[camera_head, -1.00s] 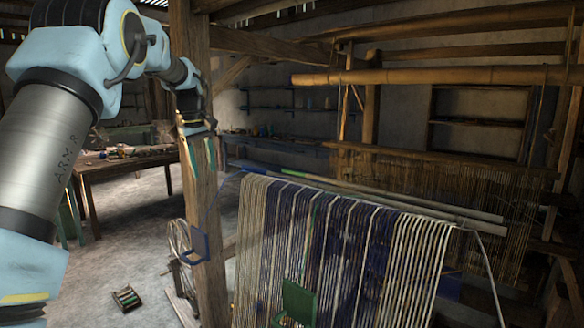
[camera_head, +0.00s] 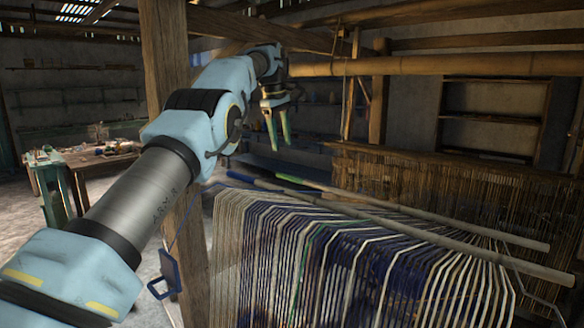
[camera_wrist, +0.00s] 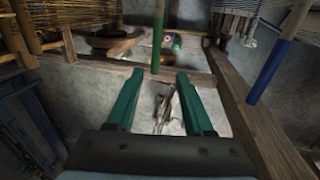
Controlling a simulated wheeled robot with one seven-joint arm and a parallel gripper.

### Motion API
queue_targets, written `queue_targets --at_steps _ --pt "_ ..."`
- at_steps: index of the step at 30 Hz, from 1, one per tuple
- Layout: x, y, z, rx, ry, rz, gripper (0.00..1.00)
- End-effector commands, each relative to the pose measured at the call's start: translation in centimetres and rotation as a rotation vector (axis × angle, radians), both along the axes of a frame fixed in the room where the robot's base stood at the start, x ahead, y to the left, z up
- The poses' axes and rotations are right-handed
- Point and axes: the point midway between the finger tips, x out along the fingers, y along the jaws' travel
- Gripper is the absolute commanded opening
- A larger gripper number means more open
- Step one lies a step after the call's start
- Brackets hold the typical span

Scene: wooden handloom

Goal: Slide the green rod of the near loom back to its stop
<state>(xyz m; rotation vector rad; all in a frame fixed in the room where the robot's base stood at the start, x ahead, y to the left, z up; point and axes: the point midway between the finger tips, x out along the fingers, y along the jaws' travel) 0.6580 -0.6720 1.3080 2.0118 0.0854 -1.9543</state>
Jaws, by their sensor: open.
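The green rod is a long pale bar with a green end (camera_head: 291,179), lying behind the front bar over the near loom's warp (camera_head: 300,235). My gripper (camera_head: 279,145) is above that green end in the head view, open and pointing down. In the wrist view the green end (camera_wrist: 156,45) runs from the top edge toward the gap between my open green fingers (camera_wrist: 159,77). Its tip appears level with the fingertips, with space on both sides. I cannot tell the depth between them. The stop is not discernible.
The blue-ended front bar (camera_head: 250,183) lies beside the green rod and shows at right in the wrist view (camera_wrist: 272,72). A bamboo beam (camera_head: 430,65) crosses above the loom.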

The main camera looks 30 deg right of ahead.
Motion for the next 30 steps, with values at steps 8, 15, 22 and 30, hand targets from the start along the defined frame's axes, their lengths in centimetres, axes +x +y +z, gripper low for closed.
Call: queue_targets --at_steps 8,15,22,30 --pt "-0.2 -0.5 -1.1 0.001 0.004 0.000 0.52" --pt "0.0 -1.1 -4.9 0.003 0.004 0.000 0.52" --pt "0.2 -1.8 -8.5 0.002 0.004 0.000 0.52" --pt "0.4 -2.2 -10.5 0.000 0.002 0.001 0.52"
